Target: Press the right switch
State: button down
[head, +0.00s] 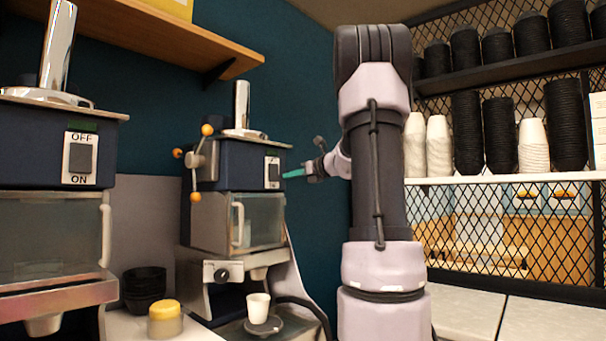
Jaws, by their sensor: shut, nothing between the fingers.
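The right switch (272,172) is a dark rocker on a white plate on the front of the right machine (237,165). The left switch (80,158) is on the left machine (45,150), on a white plate marked OFF above and ON below. My gripper (287,175) is shut and empty, with its teal fingertips pointing left at the right switch. The tips are very close to the switch plate; I cannot tell whether they touch it. The right switch's position is too small to read.
A white cup (258,307) stands under the right machine's spout. Black bowls (144,285) and a yellow-lidded container (165,318) sit between the machines. An orange-knobbed handle (196,160) projects from the right machine's left side. Shelves with stacked cups (466,132) stand at the right.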

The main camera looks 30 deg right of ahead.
aim_at(275, 179)
jog(key=shift+x, duration=2.25)
